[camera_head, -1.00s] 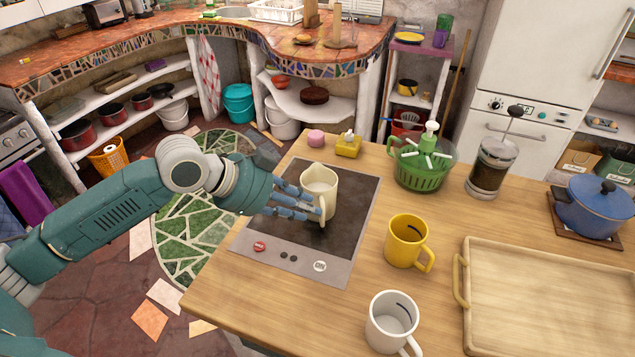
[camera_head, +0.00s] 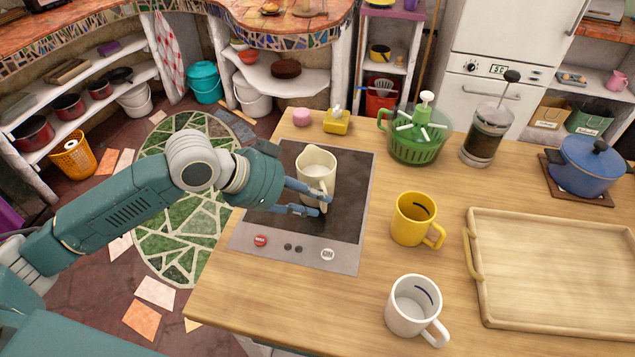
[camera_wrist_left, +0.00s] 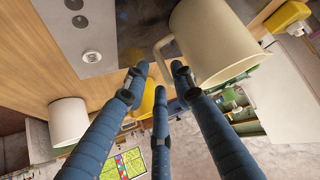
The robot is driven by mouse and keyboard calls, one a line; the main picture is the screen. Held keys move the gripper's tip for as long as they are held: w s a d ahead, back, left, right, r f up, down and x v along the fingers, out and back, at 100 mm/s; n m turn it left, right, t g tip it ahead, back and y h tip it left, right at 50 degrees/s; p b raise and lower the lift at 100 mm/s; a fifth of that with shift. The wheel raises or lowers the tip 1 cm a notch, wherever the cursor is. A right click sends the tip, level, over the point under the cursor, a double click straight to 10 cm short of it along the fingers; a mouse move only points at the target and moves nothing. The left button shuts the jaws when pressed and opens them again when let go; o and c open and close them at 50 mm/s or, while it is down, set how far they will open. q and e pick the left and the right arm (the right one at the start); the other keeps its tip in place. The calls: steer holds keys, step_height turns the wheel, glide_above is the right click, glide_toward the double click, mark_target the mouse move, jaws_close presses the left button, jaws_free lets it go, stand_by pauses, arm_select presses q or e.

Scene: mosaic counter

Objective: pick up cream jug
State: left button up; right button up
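The cream jug (camera_head: 316,163) stands upright on the black hob (camera_head: 347,215), its handle toward the front. My left gripper (camera_head: 323,204) is beside the jug, on its near left side, with its blue fingers spread apart at handle height. In the left wrist view, the jug (camera_wrist_left: 212,40) fills the upper right. Its handle comes down between the spread fingertips of my left gripper (camera_wrist_left: 159,68). I see no clear grip on the handle, and the exact contact cannot be told. My right gripper is in no view.
A yellow mug (camera_head: 410,222), a white mug (camera_head: 410,307) and a wooden tray (camera_head: 550,265) are right of the hob. A green basket (camera_head: 415,145), yellow dispenser (camera_head: 336,122) and pink item (camera_head: 301,117) stand behind. Bare wood lies between hob and mugs.

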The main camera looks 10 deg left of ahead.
mark_target(324, 204)
arm_select(q)
steer(key=x, duration=0.5)
steer(key=shift+p, duration=0.35)
steer(key=shift+a, duration=0.1)
jaws_close()
steer(key=shift+w+r, duration=0.1)
